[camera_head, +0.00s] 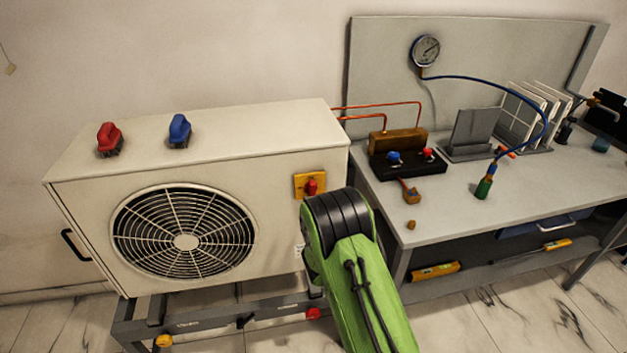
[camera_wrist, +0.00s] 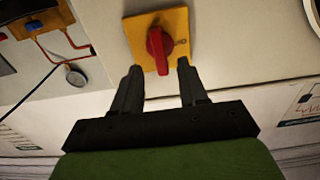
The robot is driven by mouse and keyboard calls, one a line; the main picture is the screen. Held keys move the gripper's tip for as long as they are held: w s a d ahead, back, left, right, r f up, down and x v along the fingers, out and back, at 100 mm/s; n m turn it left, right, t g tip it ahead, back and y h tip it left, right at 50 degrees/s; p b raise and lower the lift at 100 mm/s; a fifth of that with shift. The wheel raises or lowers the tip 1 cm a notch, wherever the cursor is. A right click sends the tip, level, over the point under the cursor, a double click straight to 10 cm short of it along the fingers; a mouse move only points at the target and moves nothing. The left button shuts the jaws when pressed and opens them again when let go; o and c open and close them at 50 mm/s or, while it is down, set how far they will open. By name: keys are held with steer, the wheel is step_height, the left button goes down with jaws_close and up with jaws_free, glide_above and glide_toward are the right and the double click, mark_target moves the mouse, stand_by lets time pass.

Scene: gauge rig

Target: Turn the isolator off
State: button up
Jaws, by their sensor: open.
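The isolator (camera_head: 310,186) is a yellow plate with a red rotary handle on the right part of the front of a white fan unit. In the wrist view the red handle (camera_wrist: 158,50) stands along the picture's vertical on its yellow plate (camera_wrist: 176,24), slightly tilted. My gripper (camera_wrist: 160,72) is open, with one dark finger on each side of the handle's lower end. I cannot tell whether either finger touches it. In the head view my green arm hides the gripper, just below and right of the isolator.
The white fan unit (camera_head: 85,215) has red (camera_head: 109,138) and blue (camera_head: 180,130) knobs on top. To the right, a grey bench (camera_head: 440,226) holds a black manifold block, a hose and a tablet on a stand. A round gauge (camera_head: 425,50) hangs on the panel behind.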

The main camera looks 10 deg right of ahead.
mark_target(313, 192)
steer(key=w+p, duration=0.2)
steer(key=w, duration=0.2)
steer(key=shift+w, duration=0.15)
jaws_close()
